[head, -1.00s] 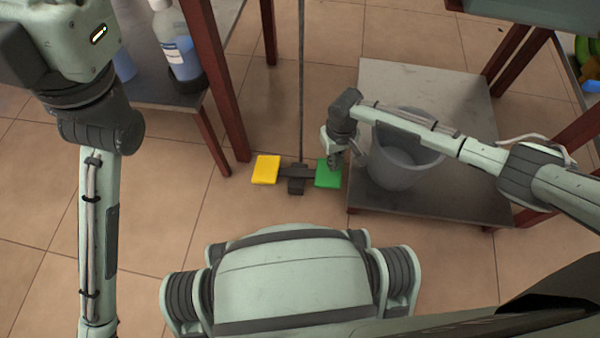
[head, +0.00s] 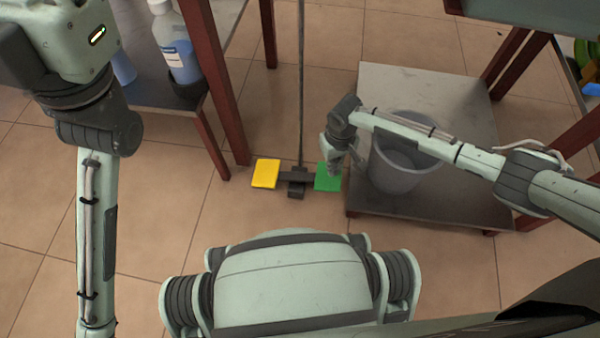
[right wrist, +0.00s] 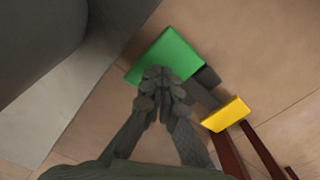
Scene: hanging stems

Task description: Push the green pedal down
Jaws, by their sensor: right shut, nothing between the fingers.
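The green pedal (head: 322,180) is a flat square plate low by the floor, on the right of a dark pedal base (head: 297,182) with an upright rod. The yellow pedal (head: 265,173) is on the left of that base. My right gripper (head: 334,172) is shut and empty, with its tips over the right part of the green pedal. In the right wrist view the closed fingertips (right wrist: 158,78) overlap the green pedal (right wrist: 172,55), and the yellow pedal (right wrist: 226,114) lies to the right. Whether the tips touch the green pedal is unclear. My left arm shows at the left, but its gripper does not.
A grey bucket (head: 403,172) stands on a low metal shelf (head: 430,90) just right of my right gripper. A table with red-brown legs (head: 222,100) and a bottle (head: 176,45) is at the left. Tiled floor is clear before the pedals.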

